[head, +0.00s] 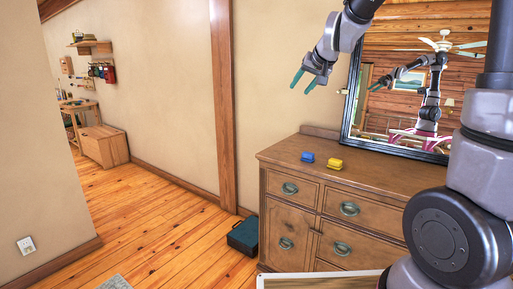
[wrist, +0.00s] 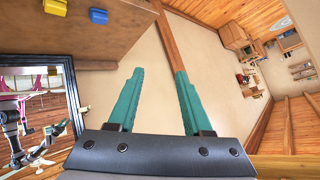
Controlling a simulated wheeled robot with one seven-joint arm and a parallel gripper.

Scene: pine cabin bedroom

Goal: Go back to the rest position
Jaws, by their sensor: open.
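My gripper (head: 304,81) is raised in the air above the left end of the wooden dresser (head: 383,190), in front of the beige wall. Its two teal fingers are spread apart with nothing between them, as the wrist view also shows (wrist: 160,105). A blue block (head: 307,157) and a yellow block (head: 334,164) lie side by side on the dresser top, below and apart from my gripper. In the wrist view the yellow block (wrist: 55,7) is cut by the top edge, and the blue block (wrist: 98,16) is beside it.
A dark-framed mirror (head: 350,100) stands on the dresser, close to my arm, and reflects it. A dark teal case (head: 243,235) sits on the floor against the dresser's left side.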

